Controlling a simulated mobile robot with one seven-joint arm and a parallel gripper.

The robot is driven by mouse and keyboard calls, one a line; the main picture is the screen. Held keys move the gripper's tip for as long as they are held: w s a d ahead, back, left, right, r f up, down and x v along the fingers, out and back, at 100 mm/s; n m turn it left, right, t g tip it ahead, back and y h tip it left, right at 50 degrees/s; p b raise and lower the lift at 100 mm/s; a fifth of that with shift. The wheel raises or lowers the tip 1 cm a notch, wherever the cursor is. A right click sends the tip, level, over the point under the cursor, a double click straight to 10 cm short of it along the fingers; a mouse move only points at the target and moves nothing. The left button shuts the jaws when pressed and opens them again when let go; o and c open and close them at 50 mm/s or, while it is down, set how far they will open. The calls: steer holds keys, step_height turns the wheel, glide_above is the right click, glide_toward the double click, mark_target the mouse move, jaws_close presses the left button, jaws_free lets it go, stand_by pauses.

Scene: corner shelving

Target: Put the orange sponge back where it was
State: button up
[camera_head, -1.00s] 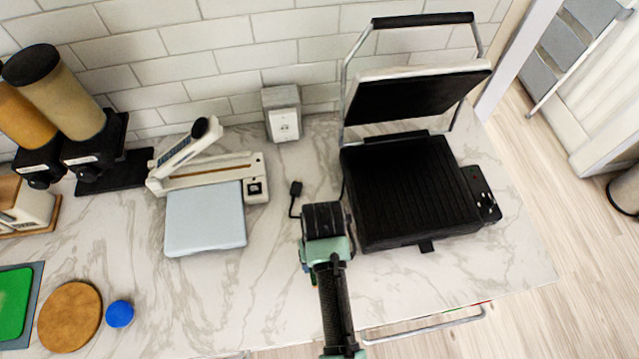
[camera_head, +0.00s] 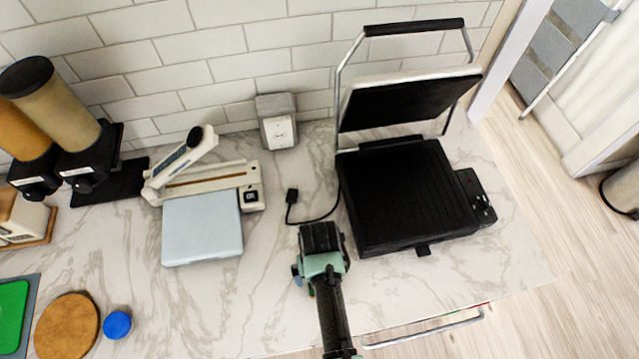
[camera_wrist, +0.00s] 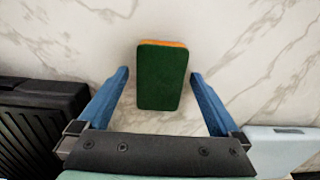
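The sponge (camera_wrist: 162,78) shows in the wrist view with its dark green face toward the camera and a thin orange edge at its far end. It appears over the marble counter, between the two blue fingers of my gripper (camera_wrist: 159,74). The fingers are spread, with a clear gap on each side of the sponge, so my gripper is open. How far the fingertips are above the sponge I cannot tell. In the head view my gripper (camera_head: 322,240) points down at the counter, left of the grill's front corner, and its wrist hides the sponge.
An open contact grill (camera_head: 405,200) stands to the right, a heat sealer (camera_head: 210,182) with a pale plate (camera_head: 202,228) to the left. A black cable plug (camera_head: 292,196) and a white outlet box (camera_head: 278,128) are behind. A round brown board (camera_head: 67,325) and blue disc (camera_head: 117,325) lie front left.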

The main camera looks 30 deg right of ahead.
step_height(320, 180, up, 12)
steer(key=shift+r+b, duration=0.2)
steer(key=shift+b, duration=0.2)
stand_by(0.3)
steer(key=shift+w, duration=0.1)
steer(key=w+r+n+t+h, duration=0.1)
steer(key=w+r+t+h, duration=0.1)
steer(key=w+r+t, duration=0.95)
steer(key=w+a+r+t, duration=0.1)
steer(key=w+r, duration=0.3)
steer(key=r, duration=0.6)
steer(key=w+a+r+t, duration=0.1)
steer(key=w+r, duration=0.3)
steer(key=r, duration=0.6)
steer(key=s+a+r+n+t, duration=0.1)
steer(key=a+r+t, duration=0.15)
steer(key=r, duration=0.55)
steer(key=a+r+n+t, duration=0.15)
steer(key=r+t, duration=0.25)
steer(key=r, duration=0.4)
steer(key=s+a+r+t, duration=0.2)
steer(key=s+r, duration=0.4)
steer(key=r, duration=0.3)
steer(key=s+a+r+t+y, duration=0.1)
steer(key=s+a+r+t, duration=0.1)
steer(key=s+r+t, duration=0.3)
step_height(320, 180, up, 4)
steer(key=shift+s+a+y, duration=0.3)
steer(key=shift+s, duration=0.55)
